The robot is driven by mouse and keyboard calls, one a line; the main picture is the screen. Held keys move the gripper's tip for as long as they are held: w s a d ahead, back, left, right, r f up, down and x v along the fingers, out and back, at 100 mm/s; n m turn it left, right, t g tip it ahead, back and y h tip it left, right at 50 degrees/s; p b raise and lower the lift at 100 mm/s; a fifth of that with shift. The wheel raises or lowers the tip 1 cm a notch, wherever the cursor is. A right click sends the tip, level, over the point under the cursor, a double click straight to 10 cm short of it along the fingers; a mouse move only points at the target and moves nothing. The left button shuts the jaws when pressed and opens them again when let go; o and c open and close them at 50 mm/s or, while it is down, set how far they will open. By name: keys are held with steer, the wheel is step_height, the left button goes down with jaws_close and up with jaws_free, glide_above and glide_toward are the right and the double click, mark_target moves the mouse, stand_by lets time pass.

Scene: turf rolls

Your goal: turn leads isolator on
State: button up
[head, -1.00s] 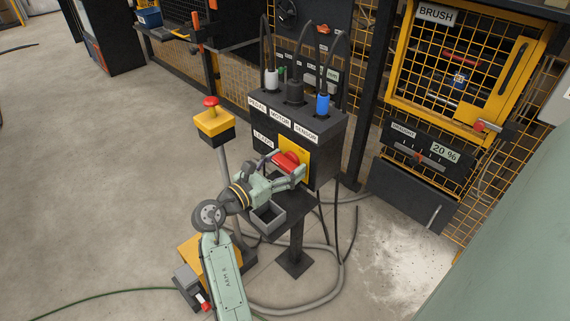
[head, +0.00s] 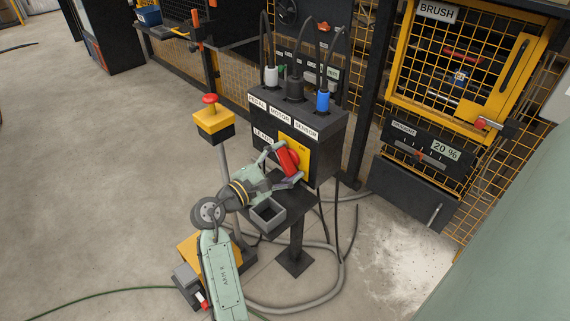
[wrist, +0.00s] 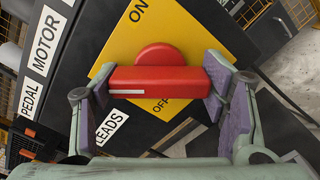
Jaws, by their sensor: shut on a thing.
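The leads isolator is a red rotary handle (head: 289,160) on a yellow plate (head: 302,152), on the front of a black box (head: 325,150). In the head view the handle stands steeply, leaning left at its top. My gripper (head: 281,165) is shut on the handle, one finger above and one below. In the wrist view the handle (wrist: 160,80) lies level between the fingertips of my gripper (wrist: 158,90). A white line marks its left end. ON is printed above the handle and OFF below it. The LEADS label (wrist: 112,127) is beside the plate.
Pedal, motor and sensor plugs (head: 295,90) rise from the box top with cables. A grey open tray (head: 267,214) is just below my gripper. A red-topped yellow stop button (head: 211,118) stands left. Grey hoses (head: 335,280) lie on the floor.

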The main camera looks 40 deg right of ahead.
steer(key=m+b, duration=0.2)
steer(key=m, duration=0.2)
steer(key=shift+f, duration=0.15)
steer(key=shift+m+b, duration=1.05)
steer(key=shift+m, duration=0.65)
steer(key=o, duration=1.2)
steer(key=shift+c, duration=0.2)
steer(key=s+a, duration=0.1)
steer(key=a, duration=1.1)
